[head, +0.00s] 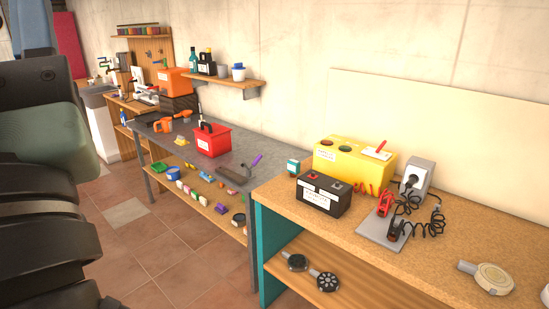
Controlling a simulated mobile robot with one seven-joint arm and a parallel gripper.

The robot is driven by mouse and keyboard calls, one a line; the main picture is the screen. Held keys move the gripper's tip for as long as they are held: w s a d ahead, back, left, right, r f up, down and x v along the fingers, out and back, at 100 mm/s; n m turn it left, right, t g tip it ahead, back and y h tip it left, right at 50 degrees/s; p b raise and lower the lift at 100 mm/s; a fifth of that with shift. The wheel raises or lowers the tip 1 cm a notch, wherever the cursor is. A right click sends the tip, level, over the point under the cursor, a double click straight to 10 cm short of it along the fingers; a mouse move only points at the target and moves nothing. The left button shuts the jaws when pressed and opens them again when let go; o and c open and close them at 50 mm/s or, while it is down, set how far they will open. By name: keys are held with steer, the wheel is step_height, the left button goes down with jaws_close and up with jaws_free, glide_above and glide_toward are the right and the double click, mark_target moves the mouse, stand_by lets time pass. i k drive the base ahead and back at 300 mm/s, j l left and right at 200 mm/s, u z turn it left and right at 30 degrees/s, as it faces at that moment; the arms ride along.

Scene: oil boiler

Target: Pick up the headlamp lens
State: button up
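I cannot pick out the headlamp lens with certainty. A round, pale beige piece with a grey stub (490,277) lies on the cork-coloured top of the near workbench, at the right. Two dark round pieces lie on that bench's lower shelf: one at the left (295,262) and one with a spoked face (325,281). They are too small to name surely. Large dark links of my arm fill the left side of the head view. My gripper's fingertips do not show.
On the near workbench (330,222) stand a black battery (323,194), a yellow box (352,164) and a grey unit with coiled cables (416,178). A grey bench (267,154) with a red toolbox (211,139) stands farther left. The tiled floor (178,262) before the benches is clear.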

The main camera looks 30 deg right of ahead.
mark_target(493, 279)
steer(key=l+z, duration=0.15)
steer(key=z, duration=1.5)
steer(key=i+l+z, duration=0.2)
steer(key=l, duration=0.15)
steer(key=l+z, duration=0.15)
steer(key=l, duration=0.25)
